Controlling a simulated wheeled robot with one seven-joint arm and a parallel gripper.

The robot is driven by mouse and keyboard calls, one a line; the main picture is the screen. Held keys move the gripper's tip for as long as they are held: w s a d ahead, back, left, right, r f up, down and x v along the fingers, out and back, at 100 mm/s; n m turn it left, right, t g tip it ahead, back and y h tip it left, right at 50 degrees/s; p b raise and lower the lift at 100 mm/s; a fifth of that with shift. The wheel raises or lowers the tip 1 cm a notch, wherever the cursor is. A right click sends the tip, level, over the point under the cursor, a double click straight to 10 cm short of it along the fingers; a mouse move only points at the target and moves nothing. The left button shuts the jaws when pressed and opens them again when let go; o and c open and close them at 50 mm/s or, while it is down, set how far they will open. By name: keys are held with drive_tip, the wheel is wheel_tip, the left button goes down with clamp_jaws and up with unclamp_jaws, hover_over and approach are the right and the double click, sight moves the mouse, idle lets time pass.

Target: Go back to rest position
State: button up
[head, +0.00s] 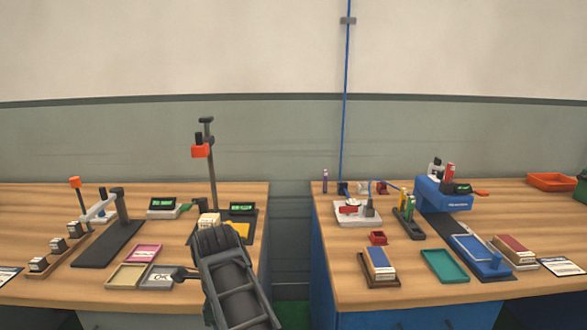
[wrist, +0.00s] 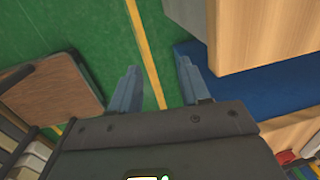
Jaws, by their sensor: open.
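My gripper (wrist: 160,80) shows in the wrist view with its two blue-grey fingers apart and nothing between them. It points toward the green floor (wrist: 75,30), which has a yellow line on it. In the head view my dark arm (head: 235,285) rises from the bottom, in front of the right end of the left table (head: 190,294). My fingers cannot be made out clearly there.
The left table holds trays, a scale-like device (head: 163,205) and a tall stand (head: 211,170). The right table (head: 400,295) holds a blue machine (head: 440,193) and several trays. A narrow gap separates the tables. In the wrist view, a wooden edge (wrist: 250,30) lies close at right.

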drive_tip(key=s+d+f+n+t, duration=0.2)
drive_tip(key=s+d+f, duration=0.1)
drive_tip(key=d+f, duration=0.45)
drive_tip(key=s+d+f+n+t, duration=0.1)
drive_tip(key=s+d+f+n, duration=0.15)
drive_tip(key=d+f, duration=0.5)
drive_tip(key=s+d+f+n+t, duration=0.2)
drive_tip(key=s+d, duration=0.4)
drive_tip(key=s, duration=0.2)
drive_tip(key=s+d+f+n+t, duration=0.2)
drive_tip(key=s+d+n, duration=0.1)
drive_tip(key=s+d, duration=0.35)
drive_tip(key=s+d+r+n+t, duration=0.2)
drive_tip(key=s+d+r, duration=0.15)
drive_tip(key=s, duration=0.45)
drive_tip(key=s+d+r+n+t, duration=0.1)
drive_tip(key=s+d+r+n, duration=0.1)
drive_tip(key=s+r, duration=0.5)
drive_tip(key=s+d+r+n+t, duration=0.1)
drive_tip(key=s+r+n+t, duration=0.1)
drive_tip(key=s+r, duration=0.4)
drive_tip(key=s+d+r+n+t, duration=0.1)
drive_tip(key=s+r+n, duration=0.1)
drive_tip(key=s+r, duration=0.5)
wheel_tip(320, 180, up, 5)
drive_tip(key=shift+r+n+t+h, duration=0.1)
drive_tip(key=shift+n+t+h, duration=0.2)
drive_tip(key=shift+n+t, duration=0.1)
drive_tip(key=shift+w+d, duration=0.1)
